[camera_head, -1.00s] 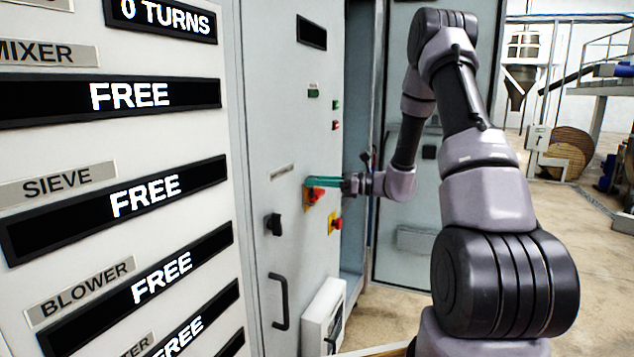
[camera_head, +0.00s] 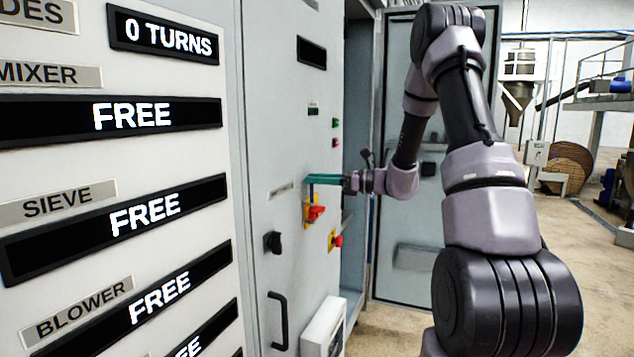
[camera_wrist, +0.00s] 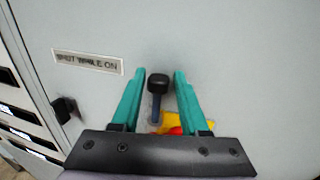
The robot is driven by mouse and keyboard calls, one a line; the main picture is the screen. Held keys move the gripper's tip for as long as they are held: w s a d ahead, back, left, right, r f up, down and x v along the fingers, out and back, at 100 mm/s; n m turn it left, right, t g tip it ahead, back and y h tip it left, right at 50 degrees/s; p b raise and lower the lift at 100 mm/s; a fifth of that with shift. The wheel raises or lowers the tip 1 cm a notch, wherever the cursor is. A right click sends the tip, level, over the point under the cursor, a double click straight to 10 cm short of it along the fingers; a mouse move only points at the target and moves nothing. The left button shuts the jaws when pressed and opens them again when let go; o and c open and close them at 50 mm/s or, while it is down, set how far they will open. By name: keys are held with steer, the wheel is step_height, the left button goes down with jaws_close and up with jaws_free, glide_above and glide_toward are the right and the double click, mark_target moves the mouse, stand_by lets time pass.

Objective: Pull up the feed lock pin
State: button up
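A black-headed pin (camera_wrist: 157,84) on a grey stem stands out from the grey cabinet door in the wrist view. I take it for the feed lock pin, though no label I can read names it. My gripper (camera_wrist: 156,77) has its two teal fingers apart, one on each side of the pin head, with a visible gap on both sides. In the head view my gripper (camera_head: 308,180) is at the cabinet front, just above a red handle on a yellow plate (camera_head: 314,212). The red handle (camera_wrist: 172,130) shows partly below the pin, between the fingers.
The cabinet door also carries a black knob (camera_head: 273,242), a black pull handle (camera_head: 278,320) and another red-and-yellow control (camera_head: 335,240). A panel of displays (camera_head: 150,214) reading FREE stands at the left. An open cabinet door (camera_head: 425,200) is behind my arm.

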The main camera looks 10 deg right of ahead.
steer(key=shift+s, duration=0.1)
steer(key=v, duration=1)
steer(key=shift+d, duration=0.35)
steer(key=shift+s, duration=0.1)
